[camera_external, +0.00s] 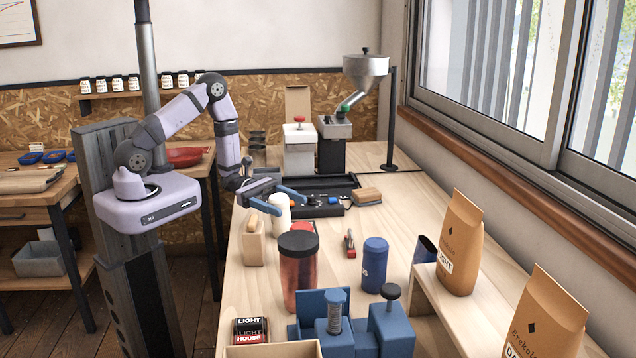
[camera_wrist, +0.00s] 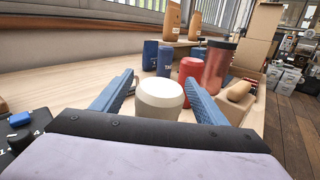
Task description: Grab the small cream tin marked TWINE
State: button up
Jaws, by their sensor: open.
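A small cream tin (camera_external: 281,218) stands upright on the wooden table. No marking on it is readable in either view. My gripper (camera_external: 290,204) is open at the tin, with its blue fingers near the tin's upper part. In the wrist view the cream tin (camera_wrist: 160,98) sits between the two spread fingers of my gripper (camera_wrist: 160,80), with a gap visible on each side. The tin's lower part is hidden there by the gripper body.
A red-brown tumbler (camera_external: 298,272), a wooden-looking block (camera_external: 253,246) and a blue tin (camera_external: 374,265) stand nearby. A red tin (camera_wrist: 189,70) is close beyond the fingers. A black tray (camera_external: 325,184) lies behind. Table to the right of the cream tin is fairly clear.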

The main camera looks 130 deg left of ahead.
jog(key=shift+w+d, duration=0.1)
jog(key=shift+w, duration=0.65)
jog(key=c, duration=1.3)
jog(key=shift+c, duration=0.2)
jog(key=shift+r, duration=0.15)
